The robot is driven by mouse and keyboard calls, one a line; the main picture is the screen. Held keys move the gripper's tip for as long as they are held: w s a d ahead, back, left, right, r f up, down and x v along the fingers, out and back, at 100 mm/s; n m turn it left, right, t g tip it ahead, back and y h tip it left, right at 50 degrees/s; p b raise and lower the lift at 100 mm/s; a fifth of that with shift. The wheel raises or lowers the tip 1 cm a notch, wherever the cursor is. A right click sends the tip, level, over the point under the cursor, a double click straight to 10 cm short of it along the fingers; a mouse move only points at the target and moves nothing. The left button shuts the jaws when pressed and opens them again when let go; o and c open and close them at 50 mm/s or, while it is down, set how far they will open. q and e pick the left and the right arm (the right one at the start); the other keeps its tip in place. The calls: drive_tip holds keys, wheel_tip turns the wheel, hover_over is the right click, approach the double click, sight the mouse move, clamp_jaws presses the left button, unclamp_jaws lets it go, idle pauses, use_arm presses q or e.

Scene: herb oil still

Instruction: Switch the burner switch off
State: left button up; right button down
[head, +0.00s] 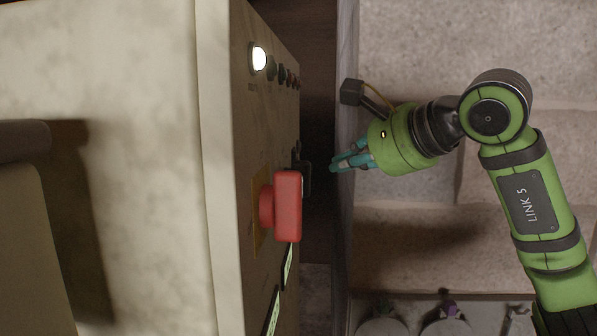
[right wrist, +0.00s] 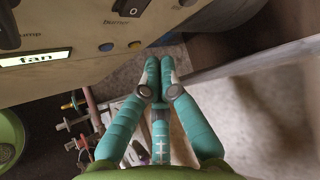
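The burner switch (right wrist: 130,8) is a black rocker above the printed word "burner" at the top of the right wrist view. It is cut off by the picture's edge, and I cannot tell which way it is set. In the head view, black switches (head: 305,178) stick out from the panel (head: 225,150) behind the red knob; I cannot tell which is the burner's. My right gripper (head: 335,165) has its teal fingers together, empty, pointing at the panel and a short gap from it. The fingertips (right wrist: 161,66) also show in the right wrist view, below the label. My left gripper is not in view.
A big red knob (head: 287,206) juts from the panel nearest the head camera. A white lamp (head: 259,58) glows at the panel's top. A grey wall edge (head: 346,230) runs below my right gripper.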

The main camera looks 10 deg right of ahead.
drive_tip(key=a, duration=0.1)
drive_tip(key=w+a, duration=0.1)
drive_tip(key=a, duration=0.1)
drive_tip(key=shift+a+f, duration=0.1)
drive_tip(key=shift+f, duration=0.1)
idle(1.2)
drive_tip(key=shift+a, duration=0.15)
drive_tip(key=shift+w+a+p, duration=0.1)
drive_tip(key=shift+a+p, duration=0.15)
drive_tip(key=shift+p, duration=0.05)
drive_tip(key=shift+w+a, duration=0.1)
drive_tip(key=shift+a, duration=0.2)
idle(0.7)
drive_tip(key=shift+f, duration=0.1)
drive_tip(key=shift+s+d, duration=0.25)
drive_tip(key=shift+d, duration=0.5)
